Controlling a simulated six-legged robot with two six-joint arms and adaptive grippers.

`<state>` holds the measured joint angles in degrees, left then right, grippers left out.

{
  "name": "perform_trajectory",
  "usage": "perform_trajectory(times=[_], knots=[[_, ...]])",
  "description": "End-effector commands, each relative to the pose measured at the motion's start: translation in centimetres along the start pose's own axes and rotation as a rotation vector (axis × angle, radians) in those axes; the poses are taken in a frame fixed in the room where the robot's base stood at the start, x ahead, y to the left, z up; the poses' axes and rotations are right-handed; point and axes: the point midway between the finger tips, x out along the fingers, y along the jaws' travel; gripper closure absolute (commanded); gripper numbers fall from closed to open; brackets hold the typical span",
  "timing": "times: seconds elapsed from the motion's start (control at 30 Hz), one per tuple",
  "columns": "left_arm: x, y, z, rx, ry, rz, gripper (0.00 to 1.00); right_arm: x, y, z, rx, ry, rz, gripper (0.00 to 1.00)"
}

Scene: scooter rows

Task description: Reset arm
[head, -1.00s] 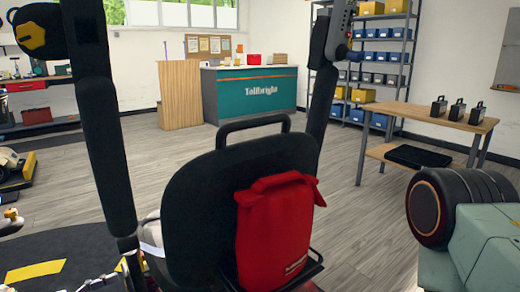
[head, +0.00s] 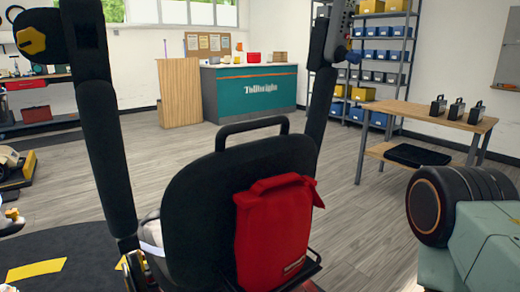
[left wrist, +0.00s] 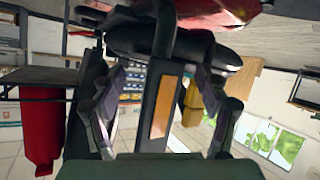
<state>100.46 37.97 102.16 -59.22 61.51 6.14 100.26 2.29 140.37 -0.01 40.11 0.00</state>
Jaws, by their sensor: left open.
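In the left wrist view, my left gripper (left wrist: 168,112) has its two dark fingers spread wide apart. I see nothing clamped between them. A dark post and an orange-brown strip show in the gap, and I cannot tell how far away they are. The left gripper's fingers cannot be made out there. No right gripper can be made out in either view.
A red bag (head: 275,230) hangs on the seat back. A wooden table (head: 428,113) with several small black cases stands right. A teal counter (head: 250,95) and a shelf rack with blue bins (head: 385,52) stand behind.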

Motion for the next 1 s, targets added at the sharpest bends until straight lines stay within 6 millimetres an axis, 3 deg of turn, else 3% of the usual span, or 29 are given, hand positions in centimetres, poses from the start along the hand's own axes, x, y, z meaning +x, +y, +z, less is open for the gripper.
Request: perform_trajectory(times=[0.03, 0.17, 0.27, 0.43, 0.6, 0.63, 0.7, 1.0], knots=[[-0.4, 1.7, 1.2, -0.049, -0.074, -0.030, 0.26, -0.9, 0.0, 0.0, 0.000, 0.000, 0.000, 0.60], [-2.5, 5.1, 5.3, -0.162, -0.280, -0.127, 0.26, -2.2, 0.0, 0.0, 0.000, 0.000, 0.000, 0.60], [-5.5, 8.3, 8.4, -0.234, -0.459, -0.196, 0.26, -3.5, 0.0, 0.0, 0.000, 0.000, 0.000, 0.60], [-13.9, 14.1, 12.2, -0.310, -0.782, -0.318, 0.26, -6.0, 0.0, 0.0, 0.000, 0.000, 0.000, 0.60], [-22.8, 18.3, 12.6, -0.298, -1.025, -0.414, 0.26, -8.8, -0.1, 0.0, 0.000, 0.000, 0.000, 0.60], [-23.8, 18.8, 12.4, -0.285, -1.047, -0.421, 0.26, -9.3, -0.1, 0.0, 0.000, 0.000, 0.000, 0.60], [-24.7, 19.5, 11.8, -0.249, -1.070, -0.405, 0.26, -10.0, -0.1, 0.0, 0.000, 0.000, 0.000, 0.60], [-24.6, 19.7, 11.4, -0.221, -1.071, -0.392, 0.26, -10.4, -0.1, 0.0, 0.000, 0.000, 0.000, 0.60]])
